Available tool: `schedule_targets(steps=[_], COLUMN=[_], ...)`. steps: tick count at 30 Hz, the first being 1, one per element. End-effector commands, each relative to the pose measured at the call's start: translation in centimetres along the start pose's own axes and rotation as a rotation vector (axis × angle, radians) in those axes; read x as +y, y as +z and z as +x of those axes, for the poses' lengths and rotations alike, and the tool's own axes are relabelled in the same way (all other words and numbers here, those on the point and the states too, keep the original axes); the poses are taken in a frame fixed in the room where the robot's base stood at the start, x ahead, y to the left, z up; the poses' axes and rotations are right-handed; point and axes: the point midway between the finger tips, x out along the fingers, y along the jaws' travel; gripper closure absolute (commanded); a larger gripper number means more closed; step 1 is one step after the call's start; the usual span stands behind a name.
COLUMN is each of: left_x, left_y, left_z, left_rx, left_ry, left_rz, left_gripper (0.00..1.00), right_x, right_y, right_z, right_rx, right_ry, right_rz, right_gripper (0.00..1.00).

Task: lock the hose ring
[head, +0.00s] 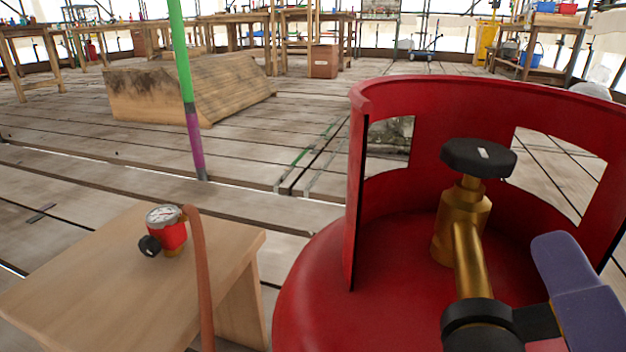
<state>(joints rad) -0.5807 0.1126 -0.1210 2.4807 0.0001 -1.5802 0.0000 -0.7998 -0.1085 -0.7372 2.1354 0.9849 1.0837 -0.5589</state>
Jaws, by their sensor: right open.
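A red gas cylinder (318,285) with a tall red collar fills the right of the head view. Inside the collar is a brass valve (462,225) with a black round knob (478,158). A brass pipe comes from the valve toward me. Around its near end sits a black ring (480,328) with a dark lug on its right, which I take as the hose ring. My left gripper is not in view.
A wooden stool (100,280) at the lower left carries a red gauge (167,232) with a black knob. An orange-brown hose (200,285) rises in front of it. A green and purple pole (187,95) and a wooden ramp (185,90) stand behind. The collar wall surrounds the valve.

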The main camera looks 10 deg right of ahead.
Motion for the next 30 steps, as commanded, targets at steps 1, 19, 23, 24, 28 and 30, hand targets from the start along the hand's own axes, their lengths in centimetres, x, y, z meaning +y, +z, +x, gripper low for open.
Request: schedule_targets(steps=[1,19,23,24,28,30], left_x=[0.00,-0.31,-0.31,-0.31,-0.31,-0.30], left_y=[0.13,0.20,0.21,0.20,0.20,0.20], left_z=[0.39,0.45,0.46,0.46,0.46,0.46], left_rx=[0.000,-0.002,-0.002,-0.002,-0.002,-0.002], left_ry=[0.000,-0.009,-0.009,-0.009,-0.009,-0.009], left_rz=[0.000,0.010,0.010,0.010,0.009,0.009], left_gripper=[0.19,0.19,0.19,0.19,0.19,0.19], right_x=[0.16,-0.05,-0.05,-0.05,-0.04,-0.04], right_y=[0.06,-0.04,-0.04,-0.04,-0.04,-0.04], right_z=[0.51,1.14,1.13,1.13,1.13,1.13], right_rx=[0.003,0.000,0.000,0.000,0.000,0.000], right_ry=[0.000,-0.001,-0.001,-0.001,-0.001,-0.001], right_rz=[0.001,0.000,0.000,0.000,0.000,0.000], right_gripper=[0.50,0.77,0.92,0.96,1.00,1.00])
